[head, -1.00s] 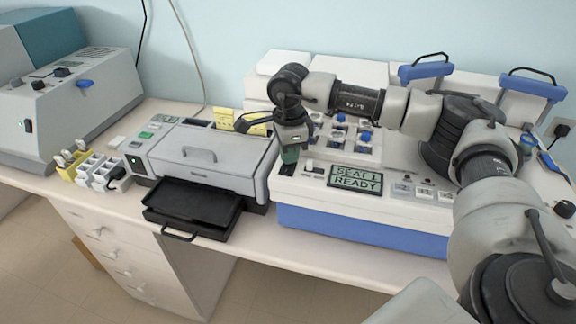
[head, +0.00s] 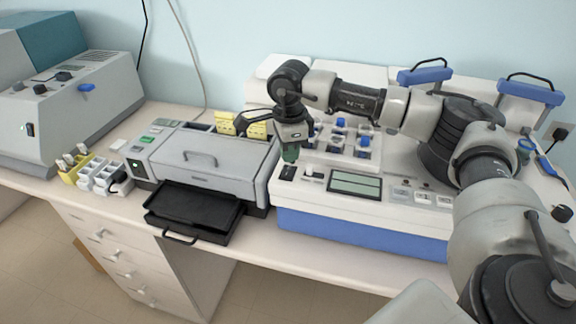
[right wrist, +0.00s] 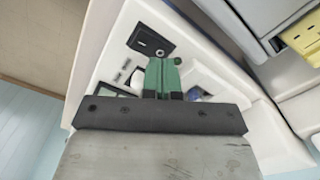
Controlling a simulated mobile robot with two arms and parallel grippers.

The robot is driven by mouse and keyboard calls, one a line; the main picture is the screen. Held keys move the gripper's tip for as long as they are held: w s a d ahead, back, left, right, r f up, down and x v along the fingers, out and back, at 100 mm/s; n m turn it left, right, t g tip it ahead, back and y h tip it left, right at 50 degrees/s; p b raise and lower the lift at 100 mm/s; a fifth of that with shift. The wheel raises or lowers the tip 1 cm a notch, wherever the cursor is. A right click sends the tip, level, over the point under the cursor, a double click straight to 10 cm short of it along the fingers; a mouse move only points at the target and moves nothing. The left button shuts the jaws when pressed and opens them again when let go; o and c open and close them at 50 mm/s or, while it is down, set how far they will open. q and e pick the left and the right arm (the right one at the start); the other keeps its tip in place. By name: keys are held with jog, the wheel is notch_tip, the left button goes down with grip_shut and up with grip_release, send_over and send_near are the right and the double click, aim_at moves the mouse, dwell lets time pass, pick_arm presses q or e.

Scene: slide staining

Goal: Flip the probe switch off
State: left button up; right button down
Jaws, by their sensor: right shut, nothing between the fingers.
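The probe switch is a small black plate (head: 287,173) at the front left corner of the white and blue machine (head: 350,220). In the right wrist view the black plate (right wrist: 143,37) shows a small round metal part near its lower end. My right gripper (head: 290,154), with green fingers, is just above and behind the plate, pointing down. In the right wrist view the shut fingers (right wrist: 163,72) are beside the plate's metal end; I cannot tell whether they touch it. My left gripper is not in view.
A grey printer-like device (head: 215,160) with a black tray (head: 190,208) stands left of the machine. Yellow blocks (head: 257,130) sit behind it. Blue-topped knobs (head: 364,141) stand on the machine near my right gripper. White and yellow racks (head: 97,175) are farther left.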

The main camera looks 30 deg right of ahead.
aim_at(289, 167)
jog(key=shift+r+p, duration=1.1)
jog(key=shift+r, duration=1.1)
